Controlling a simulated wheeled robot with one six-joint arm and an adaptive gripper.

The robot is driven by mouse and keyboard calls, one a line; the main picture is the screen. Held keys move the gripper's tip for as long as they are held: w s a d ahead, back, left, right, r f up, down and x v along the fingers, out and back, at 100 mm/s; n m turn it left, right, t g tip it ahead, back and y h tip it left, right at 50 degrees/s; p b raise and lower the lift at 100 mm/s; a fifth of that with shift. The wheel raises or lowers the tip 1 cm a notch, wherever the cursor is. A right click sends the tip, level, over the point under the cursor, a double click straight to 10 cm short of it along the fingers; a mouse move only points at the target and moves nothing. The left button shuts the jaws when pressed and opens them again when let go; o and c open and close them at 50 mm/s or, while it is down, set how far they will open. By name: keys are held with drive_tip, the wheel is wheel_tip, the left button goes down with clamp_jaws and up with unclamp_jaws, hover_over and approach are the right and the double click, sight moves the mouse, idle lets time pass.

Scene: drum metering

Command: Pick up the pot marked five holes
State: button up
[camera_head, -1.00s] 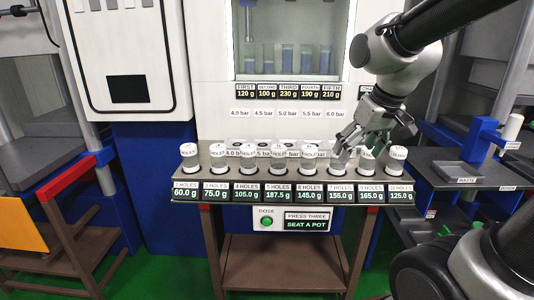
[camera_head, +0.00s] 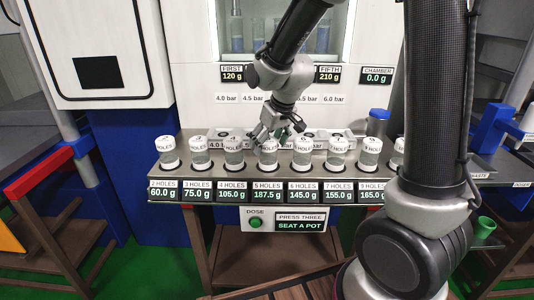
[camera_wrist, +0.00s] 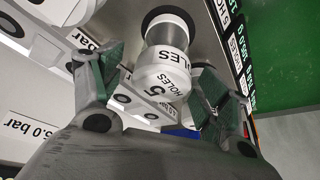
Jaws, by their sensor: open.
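In the wrist view my gripper (camera_wrist: 155,95) is open, with one green-padded finger on each side of the cap. No finger visibly grips the pot.
The 4-hole pot (camera_head: 234,152) and 6-hole pot (camera_head: 302,154) stand close on either side. More pots fill the shelf row. A panel with a green DOSE button (camera_head: 255,222) hangs below.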

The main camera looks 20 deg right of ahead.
sight(266, 151)
drive_tip(key=x, duration=0.4)
drive_tip(key=shift+s+f, duration=0.1)
drive_tip(key=shift+f, duration=0.05)
drive_tip(key=c, duration=1.3)
drive_tip(key=shift+o, duration=0.2)
